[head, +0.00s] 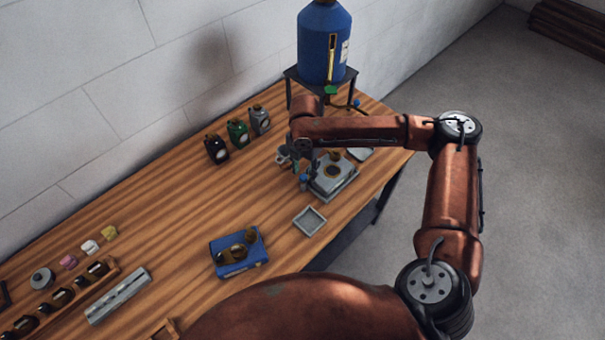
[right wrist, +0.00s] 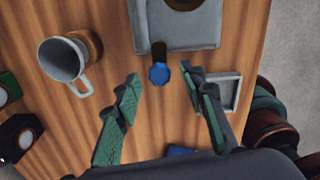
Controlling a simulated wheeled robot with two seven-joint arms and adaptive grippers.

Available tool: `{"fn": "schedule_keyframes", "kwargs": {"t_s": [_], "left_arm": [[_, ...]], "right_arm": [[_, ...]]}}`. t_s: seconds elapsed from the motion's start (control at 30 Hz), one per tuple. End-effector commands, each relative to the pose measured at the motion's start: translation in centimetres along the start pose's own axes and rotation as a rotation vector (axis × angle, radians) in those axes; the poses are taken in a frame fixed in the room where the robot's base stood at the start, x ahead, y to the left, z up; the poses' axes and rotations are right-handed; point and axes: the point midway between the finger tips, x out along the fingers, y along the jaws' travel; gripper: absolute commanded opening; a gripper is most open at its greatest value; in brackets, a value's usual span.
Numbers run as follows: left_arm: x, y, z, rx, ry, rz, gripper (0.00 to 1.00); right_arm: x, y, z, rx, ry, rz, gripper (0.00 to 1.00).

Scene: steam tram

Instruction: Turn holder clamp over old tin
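A grey square device (head: 333,180) with a dark round opening stands at the back right of the bench; its plate (right wrist: 180,32) shows in the right wrist view. A short dark lever (right wrist: 159,50) with a blue knob (right wrist: 159,74) sticks out from its near edge. This looks like the holder clamp. The dark round shape (right wrist: 185,3) on the plate is cut off, and I cannot tell if it is the old tin. My right gripper (right wrist: 160,78) is open, with the knob appearing between its fingertips, no contact visible. My left gripper is not in view.
A small grey tray (head: 310,221) and a blue box-like device (head: 238,252) lie nearer. Several dark, green and grey bottles (head: 238,132) stand along the wall. A blue tank (head: 325,45) stands on a frame behind.

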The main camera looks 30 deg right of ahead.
Motion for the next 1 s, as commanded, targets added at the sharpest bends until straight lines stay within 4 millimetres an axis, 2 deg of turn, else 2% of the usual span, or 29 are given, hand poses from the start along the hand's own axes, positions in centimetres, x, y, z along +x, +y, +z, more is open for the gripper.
{"fn": "schedule_keyframes", "kwargs": {"t_s": [0.13,0.43,1.0], "left_arm": [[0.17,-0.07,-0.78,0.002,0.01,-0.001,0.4],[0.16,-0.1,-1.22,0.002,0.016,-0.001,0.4],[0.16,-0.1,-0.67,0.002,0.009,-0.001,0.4]], "right_arm": [[1.16,0.07,-0.08,-0.002,0.0,0.0,0.38],[1.34,0.19,-0.14,-0.004,0.0,0.001,0.38],[1.31,0.22,-0.16,-0.004,0.0,0.001,0.0]]}}
